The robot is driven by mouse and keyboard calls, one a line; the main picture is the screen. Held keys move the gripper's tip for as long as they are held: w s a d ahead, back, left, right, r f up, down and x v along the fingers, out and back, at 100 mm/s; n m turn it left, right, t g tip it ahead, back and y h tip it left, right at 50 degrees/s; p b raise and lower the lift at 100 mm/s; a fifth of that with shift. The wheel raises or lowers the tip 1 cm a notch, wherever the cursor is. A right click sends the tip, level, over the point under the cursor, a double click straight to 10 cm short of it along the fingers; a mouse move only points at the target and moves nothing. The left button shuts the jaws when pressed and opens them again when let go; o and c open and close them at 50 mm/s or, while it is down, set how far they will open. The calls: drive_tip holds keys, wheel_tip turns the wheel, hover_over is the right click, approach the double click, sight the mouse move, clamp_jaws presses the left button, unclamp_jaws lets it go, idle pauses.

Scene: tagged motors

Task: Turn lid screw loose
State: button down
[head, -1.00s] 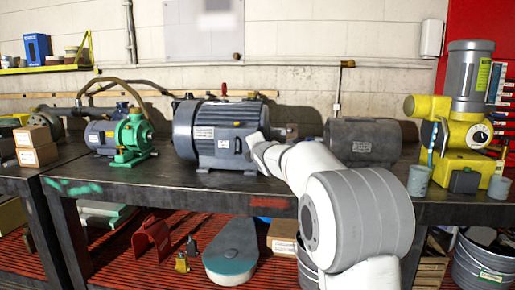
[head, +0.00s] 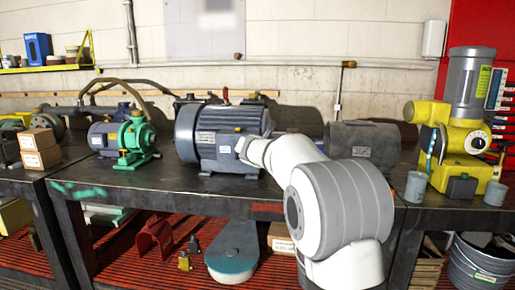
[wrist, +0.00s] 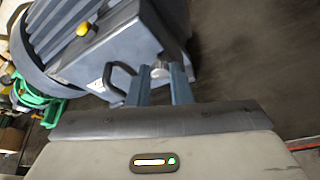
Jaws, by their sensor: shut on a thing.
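The large grey motor (head: 200,148) stands on the workbench, ribbed, with a terminal box (head: 228,148) on its near right side. In the wrist view the box's grey side (wrist: 115,48) is large, with a dark handle-like loop (wrist: 122,82) and a yellow knob (wrist: 82,29) near it. My gripper (wrist: 160,72) is shut on a small silver screw head (wrist: 160,69) at the box's edge, between its two blue-grey fingers. In the head view my white wrist hides the fingers and the screw.
A green and blue pump (head: 130,145) stands left of the motor. A dark grey cylinder (head: 362,140) lies right, partly behind my arm. A yellow machine (head: 462,150) and grey cups (head: 415,187) stand further right. The bench top (head: 150,185) is bare in front of the motor.

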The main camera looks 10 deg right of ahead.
drive_tip(key=shift+w+a+f+n+g+h+p, duration=0.1)
drive_tip(key=shift+a+n+g+h+p, duration=0.1)
drive_tip(key=shift+n+h+p, duration=1.9)
drive_tip(key=shift+w+a+f+n+g+h+p, duration=0.15)
drive_tip(key=shift+n+h+p, duration=0.7)
drive_tip(key=shift+n+p, duration=2.4)
drive_tip(key=shift+s+a+r+n+g+h+p, duration=0.15)
drive_tip(key=shift+n+h+p, duration=1.45)
drive_tip(key=shift+p, duration=2)
drive_tip(key=shift+w+f+n, duration=0.1)
drive_tip(key=shift+f+n, duration=0.05)
drive_tip(key=shift+n, duration=0.1)
drive_tip(key=c, duration=1.5)
unclamp_jaws()
drive_tip(key=shift+w, duration=0.1)
drive_tip(key=shift+o, duration=1)
drive_tip(key=shift+f, duration=0.1)
drive_tip(key=shift+a, duration=0.1)
